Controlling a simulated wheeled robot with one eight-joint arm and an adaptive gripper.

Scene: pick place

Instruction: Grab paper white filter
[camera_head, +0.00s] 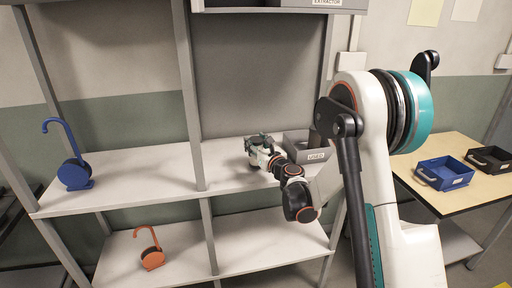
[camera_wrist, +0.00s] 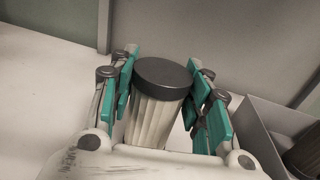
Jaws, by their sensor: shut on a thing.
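The paper white filter (camera_wrist: 155,120) stands between my gripper's fingers in the wrist view. It is a pleated white cylinder with a dark grey cap, and it looks upright. My gripper (camera_wrist: 160,95) has its teal pads on both sides of it and is shut on it. In the head view my gripper (camera_head: 260,146) is over the upper shelf (camera_head: 130,180), left of the grey bin. The filter is mostly hidden there by the gripper.
A grey bin (camera_head: 308,153) with a label stands right of my gripper; a dark cylinder (camera_wrist: 306,155) shows in it. A blue hooked object (camera_head: 75,174) stands on the upper shelf, an orange one (camera_head: 152,258) below. Blue (camera_head: 443,173) and black (camera_head: 490,158) trays are on the right table.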

